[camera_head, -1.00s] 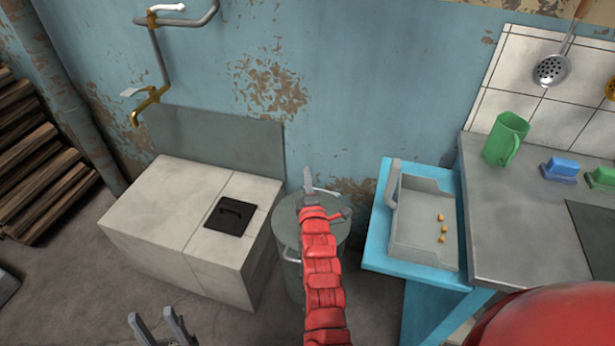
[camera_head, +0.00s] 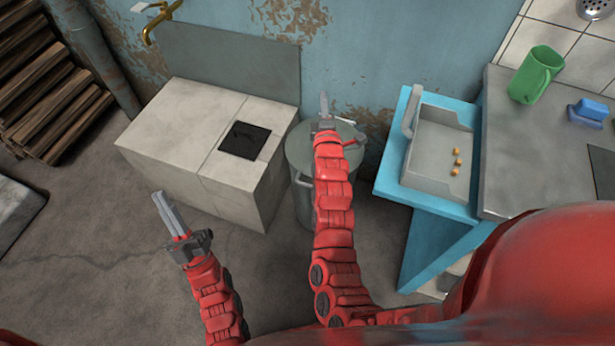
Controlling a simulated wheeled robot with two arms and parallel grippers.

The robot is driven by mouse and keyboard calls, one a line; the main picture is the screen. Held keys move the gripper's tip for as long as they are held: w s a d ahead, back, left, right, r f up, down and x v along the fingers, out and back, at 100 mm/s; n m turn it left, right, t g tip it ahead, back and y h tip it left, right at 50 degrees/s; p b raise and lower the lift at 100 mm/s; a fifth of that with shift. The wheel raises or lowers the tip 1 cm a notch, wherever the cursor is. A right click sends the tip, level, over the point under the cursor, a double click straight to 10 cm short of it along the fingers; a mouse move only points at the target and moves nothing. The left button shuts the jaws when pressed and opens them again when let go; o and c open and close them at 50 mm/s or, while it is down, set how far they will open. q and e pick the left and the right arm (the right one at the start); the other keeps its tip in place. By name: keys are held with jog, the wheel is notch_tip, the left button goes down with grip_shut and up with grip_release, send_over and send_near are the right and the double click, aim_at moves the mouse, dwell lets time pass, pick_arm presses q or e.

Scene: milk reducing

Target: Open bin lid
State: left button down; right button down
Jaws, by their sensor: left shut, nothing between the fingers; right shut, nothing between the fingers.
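The bin (camera_head: 299,205) is a grey-green metal drum with a side handle, standing on the floor between the white block and the blue table. Its round lid (camera_head: 300,150) lies flat on top, partly covered by my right arm. My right gripper (camera_head: 324,98) is shut and empty over the lid's far edge, close to the wall. A thin pale piece beside it may be the lid's handle; I cannot tell whether they touch. My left gripper (camera_head: 157,194) is shut and empty, out over the floor left of the bin, apart from everything.
A white tiled block (camera_head: 168,130) with a black hatch (camera_head: 245,140) stands left of the bin. A blue table (camera_head: 384,178) with a grey tray (camera_head: 413,168) stands to the right. A green mug (camera_head: 535,75) is on the counter. Floor is free around my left gripper.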

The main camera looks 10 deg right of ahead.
pick_arm(q)
jog(key=w+f+n+g+h, duration=0.2)
jog(key=w+f+n+g, duration=0.3)
jog(key=f, duration=0.6)
jog(key=w+f+n+g+h, duration=0.1)
jog(key=w+f+n+g, duration=0.2)
jog(key=f+n+g, duration=0.55)
jog(key=s+d+f+n+g+h, duration=0.1)
jog(key=d+f+n+g+h, duration=0.25)
jog(key=d+f+h, duration=0.75)
jog(key=s+d+r+n+h, duration=0.1)
jog(key=s+d+n, duration=0.15)
jog(key=d, duration=1.15)
jog(key=w+d, duration=0.5)
jog(key=w, duration=0.3)
jog(key=shift+w+d+f, duration=0.15)
jog(key=shift+w+f, duration=0.05)
jog(key=shift+f, duration=0.25)
